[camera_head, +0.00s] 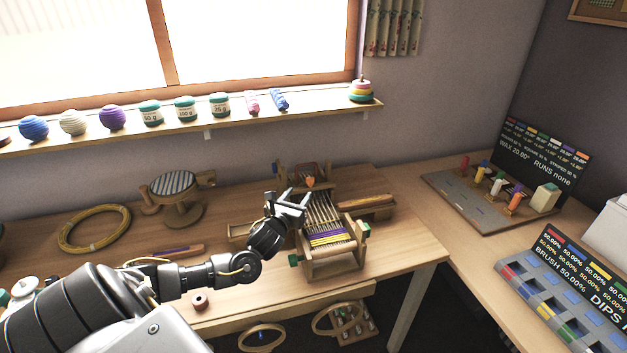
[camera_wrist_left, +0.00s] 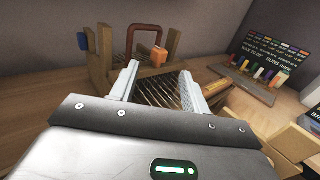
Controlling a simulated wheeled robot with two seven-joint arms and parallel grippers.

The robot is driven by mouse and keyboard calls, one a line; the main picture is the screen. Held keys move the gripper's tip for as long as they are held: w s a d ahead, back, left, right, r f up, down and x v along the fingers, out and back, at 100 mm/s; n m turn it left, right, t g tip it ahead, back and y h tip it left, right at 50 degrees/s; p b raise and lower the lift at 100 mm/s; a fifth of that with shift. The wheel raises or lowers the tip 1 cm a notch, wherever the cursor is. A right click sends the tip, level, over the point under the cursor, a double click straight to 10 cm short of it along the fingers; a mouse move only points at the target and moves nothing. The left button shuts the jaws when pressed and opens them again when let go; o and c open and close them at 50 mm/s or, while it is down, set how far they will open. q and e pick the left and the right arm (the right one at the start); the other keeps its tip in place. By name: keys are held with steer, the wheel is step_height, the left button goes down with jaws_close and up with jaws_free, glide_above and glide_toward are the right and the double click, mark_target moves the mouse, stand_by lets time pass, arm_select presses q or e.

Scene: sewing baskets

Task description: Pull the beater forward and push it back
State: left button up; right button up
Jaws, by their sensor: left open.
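A small wooden table loom (camera_head: 330,262) stands on the wooden table, with pale warp threads and a purple and yellow woven band near its front. An upright part with an orange block (camera_head: 309,182) stands toward its back; I take this to be the beater, but cannot be sure. In the left wrist view the orange block (camera_wrist_left: 159,54) is just beyond the fingertips, in front of a dark red arched frame (camera_wrist_left: 143,36). My left gripper (camera_head: 294,195) is open and empty at the loom's left side, above the threads. It also shows in the wrist view (camera_wrist_left: 160,72). My right gripper is not in view.
A shelf (camera_head: 200,122) with yarn balls and jars runs behind. A peg board (camera_head: 490,205) stands on the right table.

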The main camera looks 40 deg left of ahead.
mark_target(308, 181)
arm_select(q)
steer(key=x, duration=0.3)
steer(key=shift+a, duration=0.1)
steer(key=x, duration=0.5)
steer(key=shift+w+p, duration=0.35)
steer(key=shift+p, duration=0.05)
steer(key=shift+w+a+f, duration=0.1)
steer(key=shift+w+a, duration=0.05)
steer(key=shift+w, duration=0.4)
steer(key=shift+w+a, duration=0.1)
jaws_close()
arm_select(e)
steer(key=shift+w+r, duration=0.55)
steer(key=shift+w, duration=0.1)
